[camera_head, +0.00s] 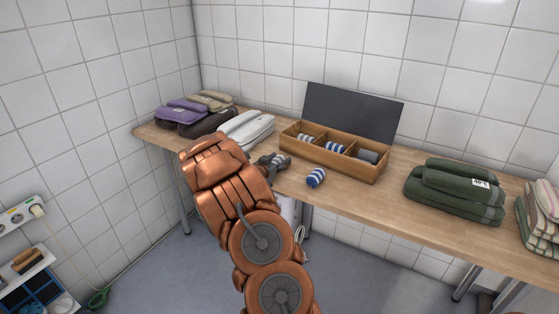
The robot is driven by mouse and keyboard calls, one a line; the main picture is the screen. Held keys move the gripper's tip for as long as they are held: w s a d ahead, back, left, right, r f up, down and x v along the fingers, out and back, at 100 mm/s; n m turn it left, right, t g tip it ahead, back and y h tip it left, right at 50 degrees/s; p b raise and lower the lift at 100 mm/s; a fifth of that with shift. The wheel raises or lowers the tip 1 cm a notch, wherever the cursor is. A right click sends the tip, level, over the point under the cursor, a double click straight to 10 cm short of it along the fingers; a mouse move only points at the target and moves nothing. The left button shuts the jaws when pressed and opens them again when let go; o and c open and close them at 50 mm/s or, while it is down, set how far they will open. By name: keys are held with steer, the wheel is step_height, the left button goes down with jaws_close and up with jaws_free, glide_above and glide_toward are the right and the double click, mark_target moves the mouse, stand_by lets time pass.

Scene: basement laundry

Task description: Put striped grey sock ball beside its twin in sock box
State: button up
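The sock box (324,158) is an open wooden tray with a raised dark lid and three compartments. A grey striped sock ball (305,137) lies in its left compartment, a blue-and-white striped one (336,147) in the middle, and a plain grey-blue one (368,156) in the right. My gripper (274,161) is at the box's front left. A second striped grey sock ball (283,160) shows at its fingertips, outside the box. The fingers are small and partly hidden, so I cannot tell whether they grip it.
A blue-and-white striped sock ball (316,177) lies on the wooden table (350,196) in front of the box. Folded white (247,128) and purple (184,111) laundry is at left, green towels (455,190) at right. The tabletop between box and green towels is clear.

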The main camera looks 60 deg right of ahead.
steer(key=shift+o, duration=1.3)
steer(key=shift+s+a+r, duration=0.1)
steer(key=shift+a+r, duration=0.15)
steer(key=shift+a, duration=1)
steer(key=shift+s+a+r, duration=0.1)
steer(key=shift+a+r, duration=0.15)
steer(key=shift+a, duration=1.05)
steer(key=shift+s+a+r, duration=0.1)
steer(key=shift+a+r, duration=0.15)
steer(key=shift+a, duration=1)
steer(key=shift+w, duration=0.1)
